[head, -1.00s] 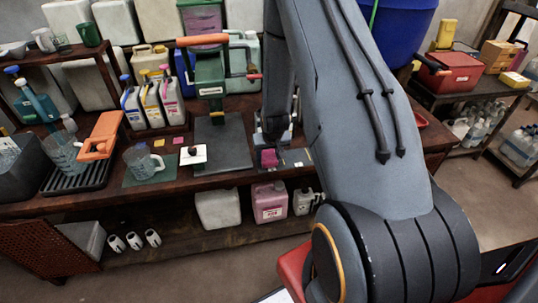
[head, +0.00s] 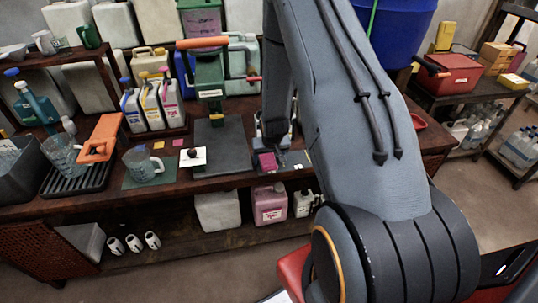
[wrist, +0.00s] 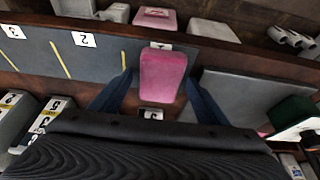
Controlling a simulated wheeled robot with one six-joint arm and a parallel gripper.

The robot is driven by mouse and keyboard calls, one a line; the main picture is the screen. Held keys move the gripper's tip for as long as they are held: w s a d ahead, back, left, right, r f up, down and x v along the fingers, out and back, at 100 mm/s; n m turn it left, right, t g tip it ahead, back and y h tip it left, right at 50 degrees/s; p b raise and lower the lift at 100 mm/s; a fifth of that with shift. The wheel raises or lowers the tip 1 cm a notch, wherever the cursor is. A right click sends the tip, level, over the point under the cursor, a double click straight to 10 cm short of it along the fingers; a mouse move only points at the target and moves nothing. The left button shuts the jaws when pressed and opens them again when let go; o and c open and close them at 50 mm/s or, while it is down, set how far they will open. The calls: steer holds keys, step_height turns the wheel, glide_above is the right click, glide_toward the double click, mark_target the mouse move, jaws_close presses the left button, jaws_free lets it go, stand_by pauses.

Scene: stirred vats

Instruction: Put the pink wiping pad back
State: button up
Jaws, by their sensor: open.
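The pink wiping pad (wrist: 163,75) lies between the two spread blue fingers of my gripper (wrist: 160,95) in the wrist view, with a gap on each side. It is at the end of the grey numbered mat (wrist: 70,50), by a white label that it partly covers. In the head view the pad (head: 267,161) shows near the bench's front edge, just below my gripper (head: 272,145). My gripper is open. The fingertips are hard to make out in the head view, and I cannot tell how far they are above the mat.
A dark grey plate (head: 222,147) with a green press (head: 208,85) stands left of the pad. A white tile with a black knob (head: 192,156) and a clear jug (head: 142,165) are further left. Jugs stand behind on the bench; a pink canister (head: 269,203) is on the shelf below.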

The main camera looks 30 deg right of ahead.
steer(key=b+v, duration=0.3)
steer(key=v, duration=0.9)
steer(key=s+a+r+n+g, duration=0.1)
steer(key=s+a+r, duration=0.5)
steer(key=s, duration=0.3)
steer(key=s+a+r+n+g+y, duration=0.1)
steer(key=s+a+r+n, duration=0.1)
steer(key=s+a+r, duration=0.5)
steer(key=s+a, duration=0.2)
steer(key=shift+a+g, duration=0.3)
steer(key=shift+a, duration=0.05)
steer(key=shift+w, duration=0.1)
steer(key=shift+f+b, duration=0.5)
steer(key=shift+b, duration=0.1)
